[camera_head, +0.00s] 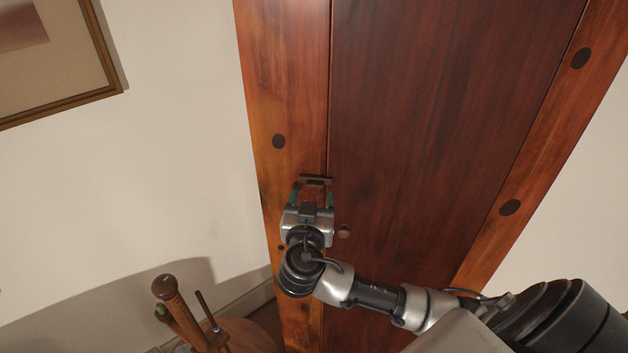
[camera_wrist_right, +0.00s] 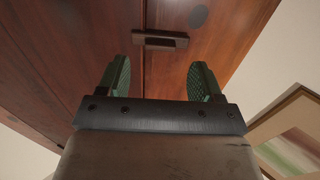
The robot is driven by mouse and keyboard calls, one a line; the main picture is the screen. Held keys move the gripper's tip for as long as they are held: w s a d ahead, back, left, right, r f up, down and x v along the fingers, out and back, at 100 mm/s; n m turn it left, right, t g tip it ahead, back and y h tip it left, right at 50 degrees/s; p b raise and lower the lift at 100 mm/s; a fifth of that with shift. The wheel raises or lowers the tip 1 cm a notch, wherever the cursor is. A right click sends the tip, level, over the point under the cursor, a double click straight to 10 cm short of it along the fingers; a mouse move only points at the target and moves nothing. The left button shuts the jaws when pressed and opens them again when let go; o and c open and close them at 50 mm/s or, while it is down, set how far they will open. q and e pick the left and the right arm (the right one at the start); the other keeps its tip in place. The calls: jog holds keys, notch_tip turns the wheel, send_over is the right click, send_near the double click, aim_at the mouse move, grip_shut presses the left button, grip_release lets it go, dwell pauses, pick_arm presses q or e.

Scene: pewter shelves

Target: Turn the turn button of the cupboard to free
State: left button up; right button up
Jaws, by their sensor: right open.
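The cupboard (camera_head: 420,110) is reddish-brown wood with a darker door panel beside a lighter frame strip. The turn button (camera_head: 315,181) is a small dark bar lying across the seam between door and frame. It also shows in the right wrist view (camera_wrist_right: 160,40), roughly crosswise to the seam. A small round knob (camera_head: 344,231) sits on the door, lower right of the button. My right gripper (camera_head: 315,197) is open and empty, its green fingertips just below the button, one toward each end. I cannot tell whether they touch it. My left gripper is not in view.
Dark round spots (camera_head: 279,142) mark the cupboard frame. A wooden stool or chair (camera_head: 190,315) stands at the lower left near the wall. A framed picture (camera_head: 60,60) hangs on the wall at the upper left.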

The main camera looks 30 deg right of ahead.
aim_at(314, 186)
jog(key=p+x, duration=0.1)
jog(key=x, duration=0.2)
jog(key=shift+w+d, duration=0.35)
jog(key=shift+w, duration=0.05)
